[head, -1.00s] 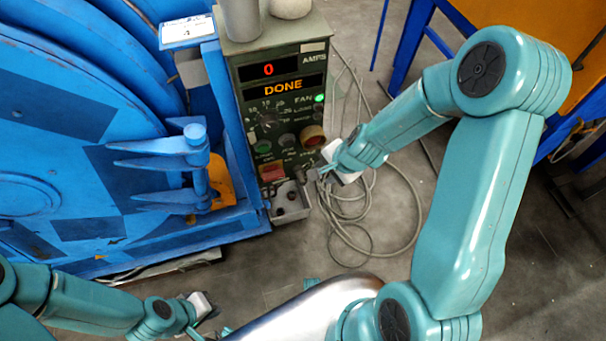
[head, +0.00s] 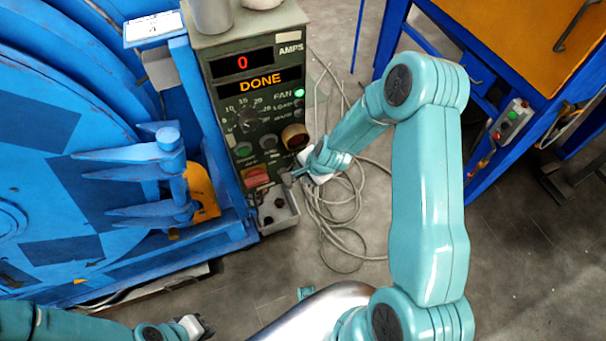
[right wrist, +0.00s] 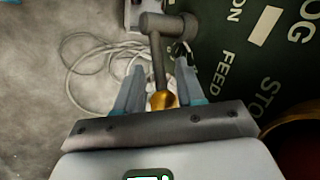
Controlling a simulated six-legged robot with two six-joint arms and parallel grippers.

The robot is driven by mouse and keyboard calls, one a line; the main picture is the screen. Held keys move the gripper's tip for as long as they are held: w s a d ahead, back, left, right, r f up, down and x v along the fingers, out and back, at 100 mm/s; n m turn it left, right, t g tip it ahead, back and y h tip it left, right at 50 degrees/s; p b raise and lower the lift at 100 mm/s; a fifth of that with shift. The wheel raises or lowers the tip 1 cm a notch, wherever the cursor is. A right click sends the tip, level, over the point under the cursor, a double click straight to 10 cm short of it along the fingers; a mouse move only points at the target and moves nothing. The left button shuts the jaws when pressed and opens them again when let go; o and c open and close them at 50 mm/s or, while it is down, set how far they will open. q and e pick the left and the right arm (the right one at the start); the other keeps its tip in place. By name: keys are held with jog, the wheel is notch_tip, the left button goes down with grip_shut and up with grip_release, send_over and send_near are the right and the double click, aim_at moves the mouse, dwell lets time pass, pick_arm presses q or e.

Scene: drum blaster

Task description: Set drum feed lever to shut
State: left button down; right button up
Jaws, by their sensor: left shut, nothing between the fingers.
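The feed lever (right wrist: 157,60) is a grey shaft on a round grey hub with a brass-coloured end, beside the word FEED in the right wrist view. My right gripper (right wrist: 160,88) is open, its two fingers on either side of the lever near the brass end. I cannot tell whether either finger touches it. In the head view my right gripper (head: 292,176) is at the lower right edge of the control panel (head: 222,100), and the lever is too small to make out clearly. My left gripper (head: 208,326) is shut and empty at the bottom, away from the panel.
The panel shows 0 AMPS and DONE, with a green lamp lit. A blue drum machine (head: 40,150) with a clamp (head: 140,160) stands left. Coiled cable (head: 335,225) lies on the floor. A blue frame with an orange top (head: 520,40) stands right. The floor between is mostly clear.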

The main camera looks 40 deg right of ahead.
jog(key=shift+w+f, duration=0.25)
jog(key=shift+f, duration=0.3)
grip_shut()
jog(key=shift+w, duration=0.1)
